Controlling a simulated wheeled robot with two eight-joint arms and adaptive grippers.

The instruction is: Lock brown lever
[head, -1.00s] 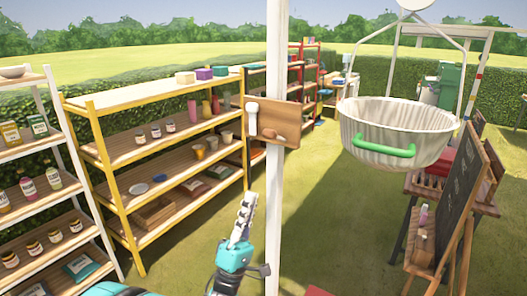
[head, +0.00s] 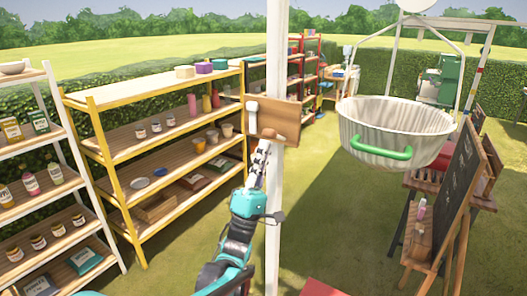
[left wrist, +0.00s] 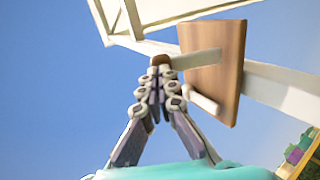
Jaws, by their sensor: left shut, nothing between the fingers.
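A wooden board (head: 288,112) is fixed to a white post. A brown lever (head: 271,134) sticks out low on its face, and a white lever (head: 252,116) stands upright at its left. My left gripper (head: 263,148) is shut and empty, its fingertips just below the brown lever. In the left wrist view the shut fingertips (left wrist: 157,72) reach a small brown end (left wrist: 160,60) in front of the board (left wrist: 225,70). I cannot tell whether they touch. A pale bar (left wrist: 196,60) runs between that end and the board. My right gripper is not in view.
The white post (head: 274,215) stands close beside my left arm. A ribbed pan (head: 400,122) with a green handle hangs to its right. Yellow shelves (head: 118,190) stand to the left and a chalkboard (head: 460,185) to the right. Grass between them is open.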

